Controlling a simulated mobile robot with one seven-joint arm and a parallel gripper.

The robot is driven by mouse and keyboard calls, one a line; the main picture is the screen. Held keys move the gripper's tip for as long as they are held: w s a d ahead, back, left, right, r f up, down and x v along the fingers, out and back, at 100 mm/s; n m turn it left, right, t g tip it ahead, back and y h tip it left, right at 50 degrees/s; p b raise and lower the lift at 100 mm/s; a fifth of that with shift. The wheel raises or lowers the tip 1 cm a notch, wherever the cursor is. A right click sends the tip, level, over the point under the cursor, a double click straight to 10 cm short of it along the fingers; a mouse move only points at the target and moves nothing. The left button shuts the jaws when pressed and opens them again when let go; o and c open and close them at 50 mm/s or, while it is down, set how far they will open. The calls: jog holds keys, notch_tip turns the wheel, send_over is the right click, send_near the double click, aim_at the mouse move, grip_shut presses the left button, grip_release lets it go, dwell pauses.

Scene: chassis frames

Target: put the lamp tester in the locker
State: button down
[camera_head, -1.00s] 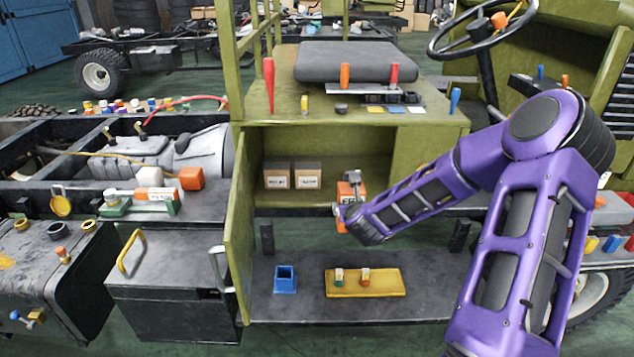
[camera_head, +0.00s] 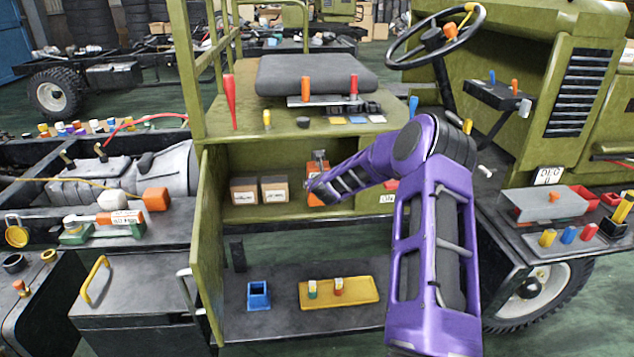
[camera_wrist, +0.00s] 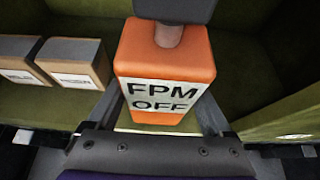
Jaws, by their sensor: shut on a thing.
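The lamp tester, an orange block with a grey top part and a white label reading "FPM OFF" (camera_wrist: 162,95), is held upright between the two fingers of my gripper (camera_wrist: 158,108). In the head view the lamp tester (camera_head: 318,199) shows at the opening of the olive-green locker (camera_head: 232,158) under the seat. My gripper (camera_head: 314,186) reaches in from the right and partly covers it. The locker door (camera_head: 208,245) stands open on the left. I cannot tell whether the tester's base touches the locker floor.
Two cardboard boxes (camera_head: 244,191) (camera_head: 274,189) with white labels stand in the locker, left of the tester. Below the locker, a shelf bears a blue square holder (camera_head: 259,296) and a yellow tray (camera_head: 360,291) with small items. The seat deck (camera_head: 290,127) is above the opening.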

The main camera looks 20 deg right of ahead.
jog(key=x, duration=0.3)
jog(key=shift+w+r, duration=0.2)
jog(key=shift+r, duration=0.1)
jog(key=shift+f, duration=0.3)
jog(key=shift+f, duration=0.25)
grip_release()
jog(key=shift+r, duration=0.2)
jog(key=v, duration=1.2)
